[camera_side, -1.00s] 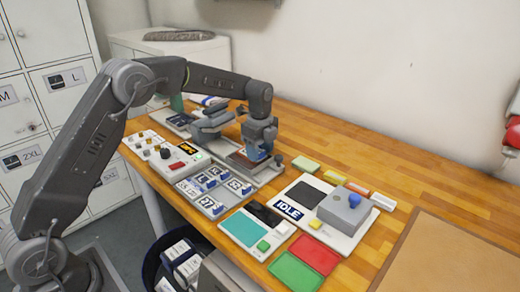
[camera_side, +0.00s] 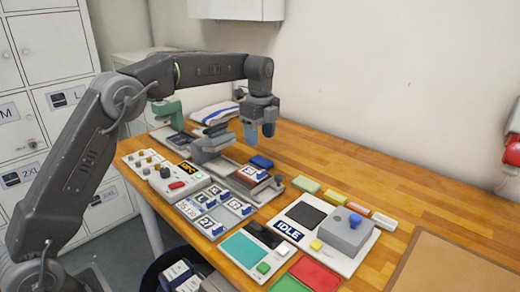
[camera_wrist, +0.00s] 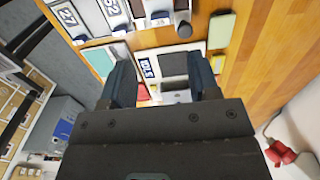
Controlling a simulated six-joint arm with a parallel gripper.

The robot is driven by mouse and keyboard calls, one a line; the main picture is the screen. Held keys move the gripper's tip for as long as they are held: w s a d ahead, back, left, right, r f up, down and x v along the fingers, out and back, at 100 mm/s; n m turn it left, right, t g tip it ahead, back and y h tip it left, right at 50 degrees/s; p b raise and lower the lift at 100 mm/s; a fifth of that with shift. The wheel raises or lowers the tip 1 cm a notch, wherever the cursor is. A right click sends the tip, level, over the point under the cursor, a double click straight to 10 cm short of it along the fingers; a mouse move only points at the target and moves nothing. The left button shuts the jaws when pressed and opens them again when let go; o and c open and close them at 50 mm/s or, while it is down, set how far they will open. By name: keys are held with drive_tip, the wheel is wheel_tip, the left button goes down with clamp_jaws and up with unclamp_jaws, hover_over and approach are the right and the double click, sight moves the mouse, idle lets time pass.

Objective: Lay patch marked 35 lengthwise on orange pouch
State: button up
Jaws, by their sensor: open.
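A pouch (camera_side: 236,180), brownish-orange where its edge shows, lies on the grey base plate beside the press. A small white patch with a blue tab (camera_side: 253,173) lies on top of it; I cannot read its number or tell exactly how it is aligned. My gripper (camera_side: 259,134) is raised above and behind the pouch, open and empty, with its fingers pointing down. Its two separated fingers also show in the wrist view (camera_wrist: 162,75). Several numbered patches with blue tabs sit in the grey tray (camera_side: 225,230). One marked 27 (camera_wrist: 68,15) shows in the wrist view.
A grey press head (camera_side: 210,145) stands just left of the pouch. A control box (camera_side: 178,182) is in front of it. To the right is a unit with an IDLE display (camera_side: 287,231).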

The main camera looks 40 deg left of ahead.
drive_tip(key=s+d+r+n+t, duration=0.2)
drive_tip(key=s+r+n, duration=0.3)
drive_tip(key=s, duration=0.4)
drive_tip(key=s+d+r+n+t, duration=0.1)
drive_tip(key=s+r+n, duration=0.3)
drive_tip(key=s, duration=0.5)
drive_tip(key=s+d+f+n+t, duration=0.1)
drive_tip(key=s+f+n, duration=0.2)
drive_tip(key=s, duration=0.5)
drive_tip(key=s+f+n+t, duration=0.1)
drive_tip(key=s+f+n, duration=0.3)
drive_tip(key=s+n, duration=0.2)
drive_tip(key=shift+s+d+t, duration=0.3)
drive_tip(key=shift+s+d, duration=0.05)
drive_tip(key=shift+s, duration=0.85)
